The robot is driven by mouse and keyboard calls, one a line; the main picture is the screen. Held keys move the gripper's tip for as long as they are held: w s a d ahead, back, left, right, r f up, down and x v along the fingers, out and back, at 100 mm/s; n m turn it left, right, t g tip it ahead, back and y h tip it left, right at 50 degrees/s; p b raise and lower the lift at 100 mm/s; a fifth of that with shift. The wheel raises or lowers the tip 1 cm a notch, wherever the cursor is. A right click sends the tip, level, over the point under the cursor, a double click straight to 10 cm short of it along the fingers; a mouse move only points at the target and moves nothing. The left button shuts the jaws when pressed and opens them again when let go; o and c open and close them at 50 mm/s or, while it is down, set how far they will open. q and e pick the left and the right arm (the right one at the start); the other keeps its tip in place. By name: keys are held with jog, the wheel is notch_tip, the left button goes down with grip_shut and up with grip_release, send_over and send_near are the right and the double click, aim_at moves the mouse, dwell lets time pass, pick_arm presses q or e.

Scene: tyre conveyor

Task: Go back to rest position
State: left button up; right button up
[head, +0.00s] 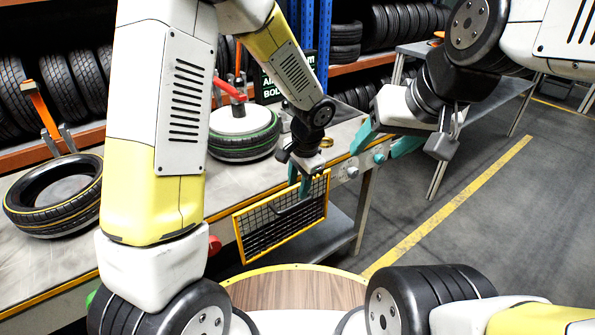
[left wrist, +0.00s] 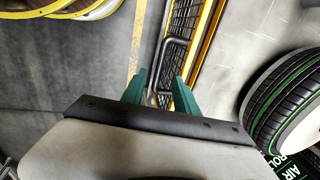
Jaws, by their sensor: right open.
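My left gripper (head: 302,186) is at the yellow-framed mesh panel (head: 262,228), which hangs at the front edge of the conveyor table. In the left wrist view, its teal fingers (left wrist: 161,92) are apart, with the panel's dark handle (left wrist: 172,62) showing between them. Its fingertips overlap the handle and frame in the picture; I cannot tell whether they touch. My right gripper (head: 384,146) is open and empty, in front of the table's right end, with its teal fingers apart.
A yellow-striped tyre (head: 32,218) lies at the table's left. A green-striped tyre (head: 245,151) lies behind my left forearm and also shows in the left wrist view (left wrist: 292,100). Tyre racks (head: 345,52) stand behind. The grey floor (head: 460,235) at right is clear around a yellow line.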

pick_arm(q)
jog(key=s+a+r+n+t+h, duration=0.1)
jog(key=s+a+r+n, duration=0.2)
jog(key=a+r, duration=0.3)
jog(key=s+a+r+n+t, duration=0.15)
jog(key=a+r, duration=0.25)
jog(key=r, duration=0.5)
jog(key=s+a+r+n+t+h, duration=0.1)
jog(key=s+a+r+n, duration=0.1)
jog(key=s+r, duration=0.2)
jog(key=s+a+r+n+t+h, duration=0.1)
jog(key=s+a+r+n, duration=0.1)
jog(key=s, duration=0.7)
jog(key=shift+a+r+n, duration=0.35)
jog(key=shift+r+n, duration=0.5)
jog(key=shift+r, duration=0.2)
